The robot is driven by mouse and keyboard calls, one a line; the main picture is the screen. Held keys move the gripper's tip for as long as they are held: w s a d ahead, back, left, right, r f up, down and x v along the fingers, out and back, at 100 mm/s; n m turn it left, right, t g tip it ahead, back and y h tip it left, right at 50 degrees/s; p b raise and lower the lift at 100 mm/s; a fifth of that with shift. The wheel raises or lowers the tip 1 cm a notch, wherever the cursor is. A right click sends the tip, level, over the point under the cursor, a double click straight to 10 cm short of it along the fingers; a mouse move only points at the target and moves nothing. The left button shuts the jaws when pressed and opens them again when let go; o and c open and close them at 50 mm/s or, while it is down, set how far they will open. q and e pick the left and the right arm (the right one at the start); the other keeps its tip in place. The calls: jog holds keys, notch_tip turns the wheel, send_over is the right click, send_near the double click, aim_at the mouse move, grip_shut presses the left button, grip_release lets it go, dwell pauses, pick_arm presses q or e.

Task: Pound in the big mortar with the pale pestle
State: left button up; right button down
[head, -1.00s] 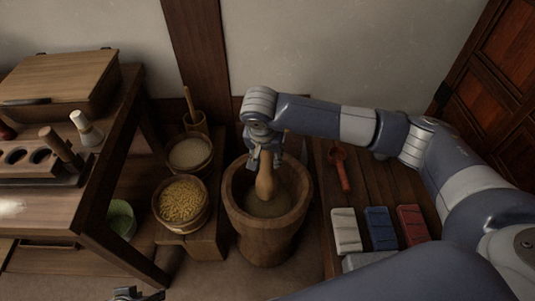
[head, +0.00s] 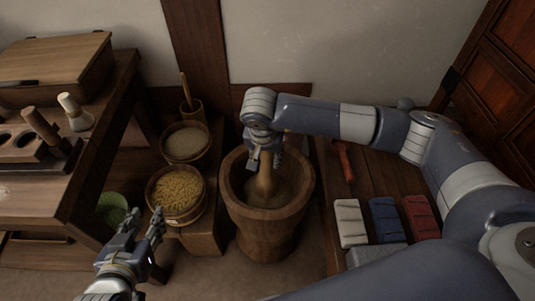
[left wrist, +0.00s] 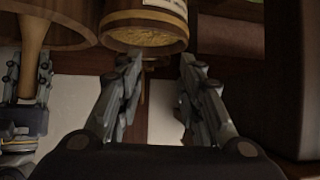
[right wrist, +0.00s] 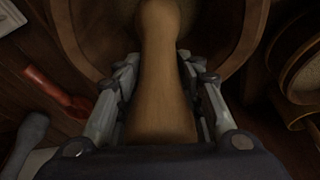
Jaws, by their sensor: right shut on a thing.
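The big wooden mortar (head: 267,228) stands on the floor in the middle of the head view. The pale pestle (head: 265,184) is inside its bowl, lower end down on the bowl's floor area; exact contact cannot be told. My right gripper (head: 264,158) is shut on the pestle's upper part above the bowl. In the right wrist view the pestle (right wrist: 160,85) runs between the fingers into the mortar (right wrist: 95,45). My left gripper (head: 148,235) is open and empty, left of the mortar, in front of the grain tub. Its spread fingers show in the left wrist view (left wrist: 160,85).
A tub of yellow grain (head: 178,195) and a tub of pale meal (head: 186,143) stand left of the mortar. Red, blue and white blocks (head: 384,220) and a red tool (head: 344,160) lie on the right platform. A workbench (head: 50,195) fills the left.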

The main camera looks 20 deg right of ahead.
jog(key=shift+w+f+b, duration=0.1)
jog(key=shift+f+b, duration=0.3)
jog(key=shift+f, duration=0.05)
pick_arm(q)
jog(key=shift+w+d+r+t+h, duration=0.2)
jog(key=shift+w+r+t, duration=0.25)
jog(key=shift+r, duration=0.3)
jog(key=shift+w+d+r+t+h, duration=0.1)
jog(key=shift+w+d+r+t, duration=0.15)
jog(key=shift+w+r+t, duration=0.4)
jog(key=shift+w+d+r+t+h, duration=0.1)
jog(key=shift+w+d+r+t, duration=0.2)
jog(key=shift+r, duration=0.55)
jog(key=shift+r, duration=0.1)
pick_arm(e)
jog(key=shift+f, duration=0.1)
pick_arm(q)
jog(key=shift+w+d+r+t+h+b, duration=0.2)
jog(key=shift+r+t, duration=0.25)
jog(key=shift+r, duration=0.2)
jog(key=shift+w+d+r+t+h+b, duration=0.1)
jog(key=shift+w+r+t+b, duration=0.1)
jog(key=shift+r+t, duration=0.35)
pick_arm(e)
jog(key=shift+f, duration=0.35)
